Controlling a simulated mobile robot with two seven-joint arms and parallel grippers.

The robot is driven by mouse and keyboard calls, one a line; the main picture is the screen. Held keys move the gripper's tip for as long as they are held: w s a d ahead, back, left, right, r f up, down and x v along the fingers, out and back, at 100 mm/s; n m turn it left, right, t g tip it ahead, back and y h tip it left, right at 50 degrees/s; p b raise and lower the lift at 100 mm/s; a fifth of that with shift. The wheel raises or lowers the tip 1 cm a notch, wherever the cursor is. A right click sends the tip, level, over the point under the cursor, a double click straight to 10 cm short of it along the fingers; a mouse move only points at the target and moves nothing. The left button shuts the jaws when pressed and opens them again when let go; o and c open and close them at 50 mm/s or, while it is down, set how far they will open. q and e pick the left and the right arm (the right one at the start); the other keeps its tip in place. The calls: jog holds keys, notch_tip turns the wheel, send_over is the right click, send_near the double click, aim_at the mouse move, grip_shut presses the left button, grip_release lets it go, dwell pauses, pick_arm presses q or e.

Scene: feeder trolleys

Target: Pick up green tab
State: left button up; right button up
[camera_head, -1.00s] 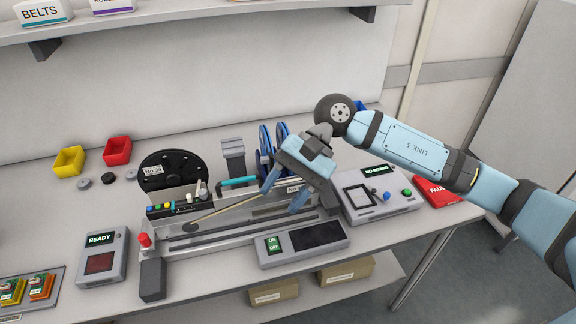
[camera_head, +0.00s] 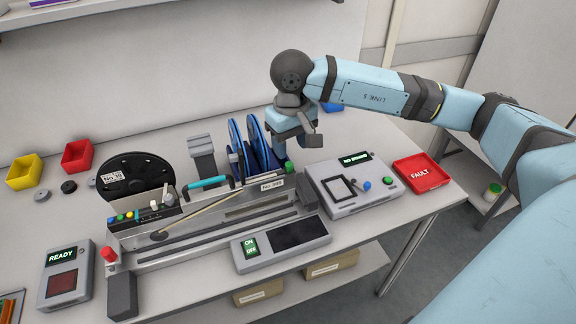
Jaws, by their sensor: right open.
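I cannot single out a green tab in the head view. Small packs with green and orange on them (camera_head: 10,303) show only as a sliver at the lower left edge. My right gripper (camera_head: 295,146) points down behind the feeder unit (camera_head: 215,228), close to the right of the blue reels (camera_head: 250,150). It is open, with nothing seen between its fingers; the fingertips are partly hidden. My left gripper is out of view.
A black reel (camera_head: 135,172) stands at the left of the feeder. A grey board station (camera_head: 352,187) and a red FAULT tray (camera_head: 421,174) are on the right. Yellow (camera_head: 24,172) and red (camera_head: 77,156) bins sit at the back left. A READY box (camera_head: 65,275) stands front left.

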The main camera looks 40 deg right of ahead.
aim_at(289, 163)
jog(key=f, duration=0.2)
jog(key=f+p, duration=0.1)
jog(key=f, duration=0.2)
jog(key=shift+w+a+f, duration=0.1)
jog(key=shift+w+f, duration=0.1)
jog(key=shift+f, duration=0.1)
jog(key=shift+c, duration=0.3)
grip_shut()
